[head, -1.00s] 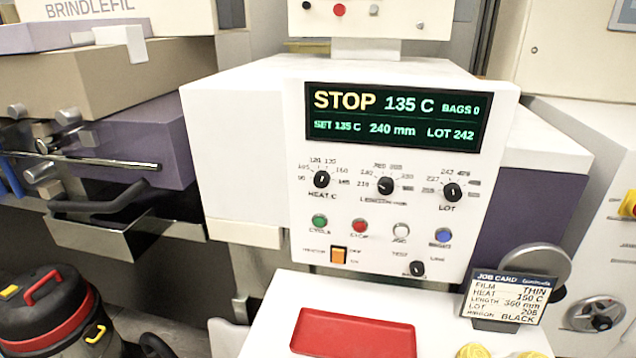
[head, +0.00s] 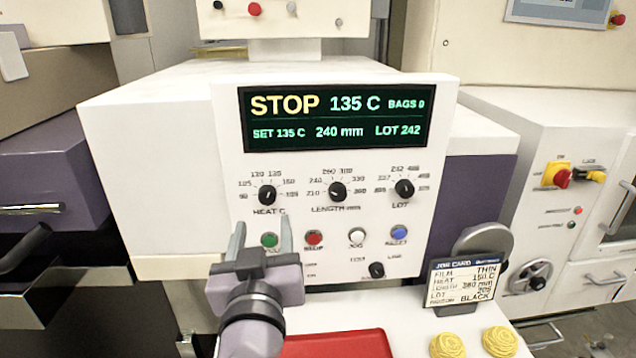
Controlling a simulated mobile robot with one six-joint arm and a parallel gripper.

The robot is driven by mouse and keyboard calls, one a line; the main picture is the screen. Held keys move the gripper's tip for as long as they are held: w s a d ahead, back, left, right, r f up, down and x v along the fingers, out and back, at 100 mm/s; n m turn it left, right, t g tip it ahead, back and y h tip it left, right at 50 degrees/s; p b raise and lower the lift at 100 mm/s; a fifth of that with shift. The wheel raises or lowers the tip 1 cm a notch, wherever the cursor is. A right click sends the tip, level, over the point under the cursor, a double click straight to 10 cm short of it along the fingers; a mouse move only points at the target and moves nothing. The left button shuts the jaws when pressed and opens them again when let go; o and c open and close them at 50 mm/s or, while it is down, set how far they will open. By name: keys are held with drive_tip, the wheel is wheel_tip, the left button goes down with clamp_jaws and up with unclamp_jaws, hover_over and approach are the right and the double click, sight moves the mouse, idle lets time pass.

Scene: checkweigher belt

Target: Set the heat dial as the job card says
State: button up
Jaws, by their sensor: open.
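The heat dial (head: 267,195) is a black knob at the left of the dial row on the white panel, its label HEAT C below it. The display (head: 336,117) reads STOP, 135 C, SET 135 C, 240 mm and LOT 242. The job card (head: 464,282) stands at the lower right and reads FILM THIN, HEAT 150 C, LENGTH 360 mm, RIBBON BLACK; its lot line is blurred. My gripper (head: 262,232) is open and empty, its fingers pointing up toward the panel, below the heat dial in the picture. It partly covers the green button (head: 269,240) area.
The length dial (head: 337,191) and lot dial (head: 404,188) sit to the right in the same row. Red, white and blue buttons lie below. A red tray (head: 335,344) and two yellow rolls (head: 500,341) are on the white shelf in front.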

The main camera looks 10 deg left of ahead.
sight(267, 198)
drive_tip(key=b+x, duration=0.1)
drive_tip(key=x, duration=0.7)
drive_tip(key=shift+w, duration=0.25)
clamp_jaws()
